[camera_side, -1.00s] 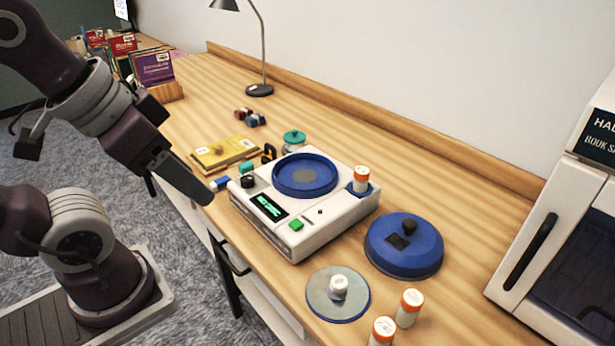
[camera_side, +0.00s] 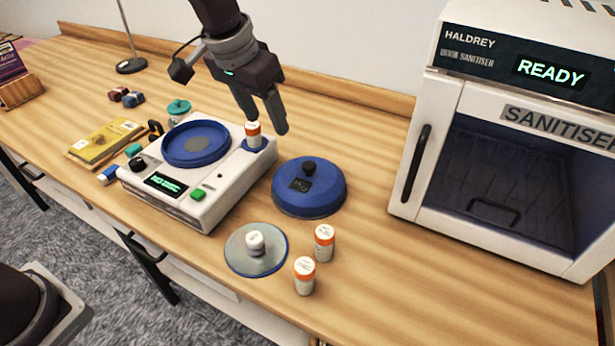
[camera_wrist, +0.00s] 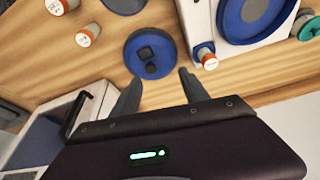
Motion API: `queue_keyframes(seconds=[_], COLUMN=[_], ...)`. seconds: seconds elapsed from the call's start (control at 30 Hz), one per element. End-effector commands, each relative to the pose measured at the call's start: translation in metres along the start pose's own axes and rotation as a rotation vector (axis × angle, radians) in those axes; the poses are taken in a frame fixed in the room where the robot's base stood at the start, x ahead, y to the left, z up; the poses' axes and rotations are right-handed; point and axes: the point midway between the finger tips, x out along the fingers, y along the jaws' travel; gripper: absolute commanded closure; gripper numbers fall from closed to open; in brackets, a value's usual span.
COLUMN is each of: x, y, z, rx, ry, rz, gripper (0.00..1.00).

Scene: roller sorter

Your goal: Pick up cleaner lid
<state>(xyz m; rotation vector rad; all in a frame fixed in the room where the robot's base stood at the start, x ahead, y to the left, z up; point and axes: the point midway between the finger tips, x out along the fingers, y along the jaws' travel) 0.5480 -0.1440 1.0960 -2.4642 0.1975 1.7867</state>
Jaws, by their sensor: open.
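The cleaner lid appears to be the round blue lid (camera_side: 323,200) with a black knob (camera_side: 309,167) on top. It lies flat on the wooden table, right of the white machine (camera_side: 222,207). In the wrist view the lid (camera_wrist: 138,72) is just beyond my fingers, near the left one. My gripper (camera_side: 266,128) is open and empty in the air, behind and left of the lid in the side view. Its two spread fingers also show in the wrist view (camera_wrist: 160,85). They appear apart from the lid and knob.
An orange-capped bottle (camera_side: 253,137) stands at the machine's right corner, close to my fingers. Two more bottles (camera_side: 324,243) and a grey disc (camera_side: 237,263) with a white piece on it are in front of the lid. The sanitiser cabinet (camera_side: 405,200) is at right.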

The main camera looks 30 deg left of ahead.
Motion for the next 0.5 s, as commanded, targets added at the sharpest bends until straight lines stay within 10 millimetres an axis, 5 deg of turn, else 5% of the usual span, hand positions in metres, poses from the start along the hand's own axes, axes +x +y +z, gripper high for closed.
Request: queue_keyframes(seconds=[0.03, 0.13, 0.5], x=[0.031, 0.072, 0.135], y=[0.011, 0.025, 0.032], z=[-0.01, -0.022, -0.03], rx=[0.014, 0.03, 0.037], ry=[-0.022, -0.038, -0.047], rz=[0.003, 0.008, 0.009], gripper=[0.47, 0.47, 0.47])
